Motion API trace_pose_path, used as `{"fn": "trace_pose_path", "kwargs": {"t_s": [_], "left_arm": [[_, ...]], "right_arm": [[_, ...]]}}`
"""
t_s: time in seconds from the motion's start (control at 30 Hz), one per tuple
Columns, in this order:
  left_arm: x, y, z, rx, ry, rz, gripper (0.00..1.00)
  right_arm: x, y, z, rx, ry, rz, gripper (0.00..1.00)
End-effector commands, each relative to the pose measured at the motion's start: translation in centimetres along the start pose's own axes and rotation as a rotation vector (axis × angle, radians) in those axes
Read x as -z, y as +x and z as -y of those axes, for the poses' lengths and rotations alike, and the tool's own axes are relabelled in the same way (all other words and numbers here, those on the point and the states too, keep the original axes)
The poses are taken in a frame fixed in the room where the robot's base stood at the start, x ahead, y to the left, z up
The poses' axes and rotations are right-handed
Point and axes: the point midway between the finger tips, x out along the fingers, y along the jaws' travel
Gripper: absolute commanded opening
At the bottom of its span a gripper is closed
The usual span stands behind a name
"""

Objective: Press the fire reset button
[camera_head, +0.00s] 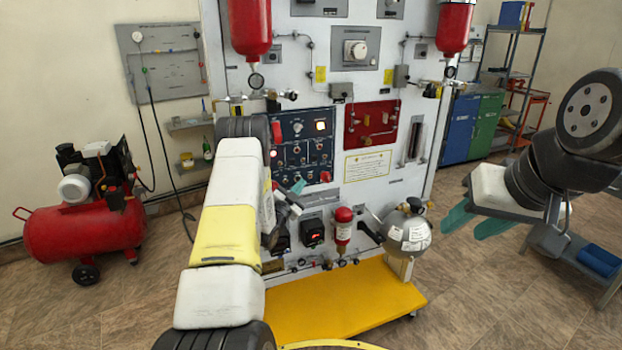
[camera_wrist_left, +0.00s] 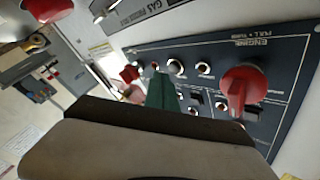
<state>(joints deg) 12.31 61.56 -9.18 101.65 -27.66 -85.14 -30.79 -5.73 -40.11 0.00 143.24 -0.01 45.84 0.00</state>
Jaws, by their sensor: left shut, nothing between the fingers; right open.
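The dark blue control panel (camera_head: 316,152) is on the front of the white trainer board, with small switches, round buttons and lit lamps. It fills much of the left wrist view (camera_wrist_left: 285,100), turned upside down, with a red engine pull-and-turn handle (camera_wrist_left: 240,88). I cannot read which control is the fire reset button. My left gripper (camera_head: 297,187) is in front of the panel's lower part. Its teal fingers (camera_wrist_left: 162,92) are shut and empty, pointing at the panel; I cannot tell whether they touch it. My right gripper (camera_head: 474,221) is open and empty, far right of the board.
Below the panel are a red bottle (camera_head: 343,227), a round silver tank (camera_head: 407,232) and a yellow base plate (camera_head: 345,298). A red compressor (camera_head: 82,228) stands at the left. A cart with a blue bin (camera_head: 598,261) is at the right. Floor between board and cart is clear.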

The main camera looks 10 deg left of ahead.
Motion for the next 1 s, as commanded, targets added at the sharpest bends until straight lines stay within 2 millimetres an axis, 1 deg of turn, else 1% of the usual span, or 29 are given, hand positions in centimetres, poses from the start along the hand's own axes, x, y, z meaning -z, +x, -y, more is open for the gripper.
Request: {"fn": "trace_pose_path", "kwargs": {"t_s": [0.23, 1.0], "left_arm": [[-0.39, 0.49, 0.41, 0.000, -0.001, 0.000, 0.00], [-0.63, 0.85, 0.66, 0.000, 0.000, 0.000, 0.00]], "right_arm": [[0.00, 0.00, 0.00, 0.000, 0.000, 0.000, 0.41], [0.00, 0.00, 0.00, 0.000, 0.000, 0.000, 0.41]]}}
